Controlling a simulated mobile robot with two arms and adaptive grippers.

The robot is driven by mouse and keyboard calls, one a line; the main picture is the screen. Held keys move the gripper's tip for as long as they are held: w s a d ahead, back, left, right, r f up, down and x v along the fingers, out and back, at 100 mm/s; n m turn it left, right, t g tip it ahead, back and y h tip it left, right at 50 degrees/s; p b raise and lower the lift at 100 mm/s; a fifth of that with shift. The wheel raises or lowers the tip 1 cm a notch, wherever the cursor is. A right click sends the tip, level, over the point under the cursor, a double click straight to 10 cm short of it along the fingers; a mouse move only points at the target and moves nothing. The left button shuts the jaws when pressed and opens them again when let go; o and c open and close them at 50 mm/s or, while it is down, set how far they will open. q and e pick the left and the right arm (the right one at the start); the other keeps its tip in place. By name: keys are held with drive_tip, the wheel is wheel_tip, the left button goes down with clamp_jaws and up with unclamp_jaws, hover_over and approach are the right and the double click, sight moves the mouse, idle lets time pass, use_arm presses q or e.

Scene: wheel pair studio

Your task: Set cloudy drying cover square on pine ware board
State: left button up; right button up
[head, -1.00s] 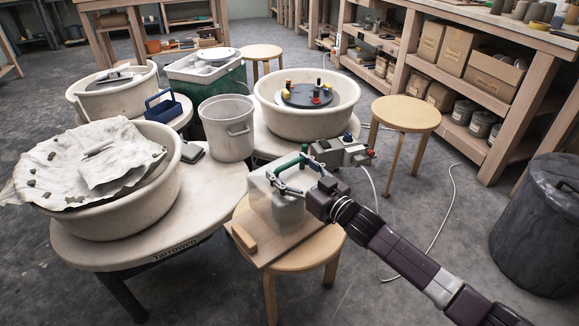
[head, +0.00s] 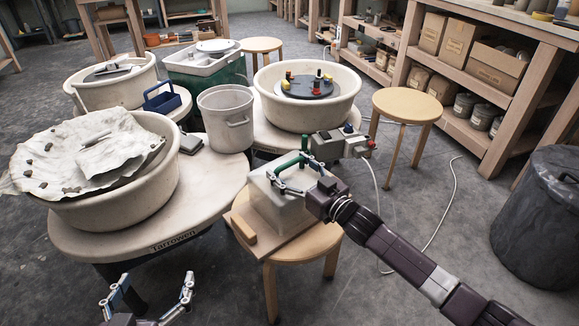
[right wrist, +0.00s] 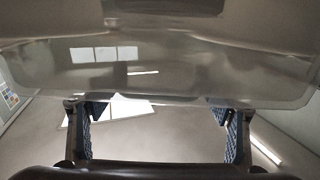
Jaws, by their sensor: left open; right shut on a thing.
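The cloudy drying cover (head: 279,208) is a translucent box with a green handle (head: 291,160) on top. It is over the pine ware board (head: 284,245), which lies on a round stool. A strip of board shows in front of the cover; its back edge is hidden. I cannot tell whether the cover's rim touches the board. My right gripper (head: 297,174) is shut on the cover near the handle. The right wrist view shows the cloudy cover (right wrist: 160,75) close up beyond the fingers (right wrist: 160,125). My left gripper (head: 155,280) is open and empty, low at the left.
A wooden block (head: 243,230) sits at the board's left end. A wheel table (head: 215,185) with a bucket (head: 226,118) stands close on the left. A grey control box (head: 338,143) is just behind the cover. An empty stool (head: 408,108) stands at the right.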

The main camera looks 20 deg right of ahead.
idle(0.3)
drive_tip(key=o, duration=1.8)
drive_tip(key=shift+s+f, duration=0.1)
drive_tip(key=shift+s, duration=0.05)
drive_tip(key=shift+s+d, duration=0.2)
drive_tip(key=shift+s, duration=0.1)
drive_tip(key=v, duration=1.1)
drive_tip(key=shift+a, duration=0.1)
